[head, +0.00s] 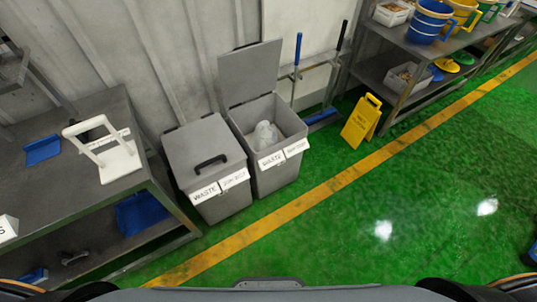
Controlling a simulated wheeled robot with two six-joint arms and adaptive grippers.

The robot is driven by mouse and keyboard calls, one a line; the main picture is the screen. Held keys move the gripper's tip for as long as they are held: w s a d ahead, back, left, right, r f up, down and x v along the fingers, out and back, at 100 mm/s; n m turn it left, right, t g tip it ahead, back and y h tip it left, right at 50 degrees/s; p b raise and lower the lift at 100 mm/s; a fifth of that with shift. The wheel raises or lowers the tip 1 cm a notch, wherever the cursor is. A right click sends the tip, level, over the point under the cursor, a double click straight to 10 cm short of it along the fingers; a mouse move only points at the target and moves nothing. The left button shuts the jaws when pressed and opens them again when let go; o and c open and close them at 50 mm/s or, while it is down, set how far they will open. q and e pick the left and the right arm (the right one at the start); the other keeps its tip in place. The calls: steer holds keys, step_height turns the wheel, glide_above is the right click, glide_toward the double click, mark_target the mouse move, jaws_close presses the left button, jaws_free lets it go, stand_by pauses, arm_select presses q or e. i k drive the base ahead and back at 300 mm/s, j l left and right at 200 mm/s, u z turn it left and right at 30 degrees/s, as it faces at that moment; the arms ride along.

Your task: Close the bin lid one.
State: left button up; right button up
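Two grey waste bins stand side by side against the wall in the head view. The left bin (222,205) has its lid (204,150) down, with a black handle on top. The right bin (276,178) is open. Its lid (250,70) stands upright at the back, near the wall. A pale, translucent bag or crumpled item (265,136) shows inside the open bin. Both bins carry white labels on the front edge that read "WASTE" with smaller text. Neither of my grippers shows in this view.
A grey bench (85,180) with a white frame-like tool stands left of the bins. Blue-handled tools (296,62) lean on the wall to the right. A yellow floor sign (361,121) and a shelf with buckets (430,20) stand farther right. The green floor (330,235) in front is clear.

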mark_target(250, 72)
steer(key=u, duration=0.15)
steer(key=i+l+u, duration=0.35)
steer(key=l, duration=0.3)
steer(key=i+l+u, duration=0.2)
steer(key=l, duration=0.15)
steer(key=i+l+u, duration=0.2)
steer(key=l, duration=0.15)
steer(key=l+u, duration=0.15)
steer(key=l, duration=0.2)
steer(key=i+l, duration=0.1)
steer(key=l, duration=0.35)
steer(key=i+l, duration=0.1)
steer(key=l, duration=0.35)
steer(key=i+l, duration=0.1)
steer(key=l, duration=0.35)
steer(key=i+l, duration=0.15)
steer(key=l, duration=0.3)
steer(key=i+l+u, duration=0.1)
steer(key=l, duration=0.35)
steer(key=i+l, duration=0.1)
steer(key=l, duration=0.4)
